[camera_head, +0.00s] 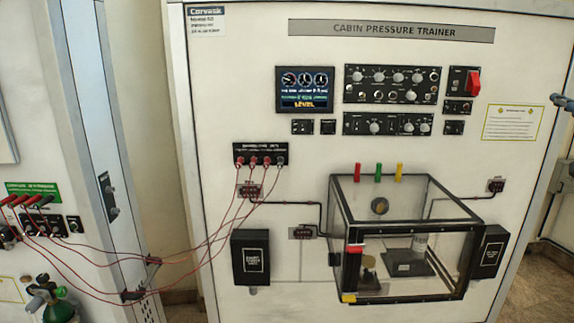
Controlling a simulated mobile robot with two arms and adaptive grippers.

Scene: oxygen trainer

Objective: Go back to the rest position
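Neither of my grippers shows in the head view, and I see no arm of mine reaching over the panels. The cabin pressure trainer (240,110) stands upright in front of me as a large white panel. A clear chamber with a black frame (338,215) is at its lower right. Red leads (222,232) run from a jack block (260,154) on the panel down to the left unit. The lead ends on the jack block are plugged in. What my grippers hold, if anything, is hidden.
A second white unit (85,150) stands at the left, with a green cylinder (57,312) at its foot. Leads cross the gap between the units. Black boxes (250,258) flank the chamber. Dark grey hardware (561,101) shows at the right edge.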

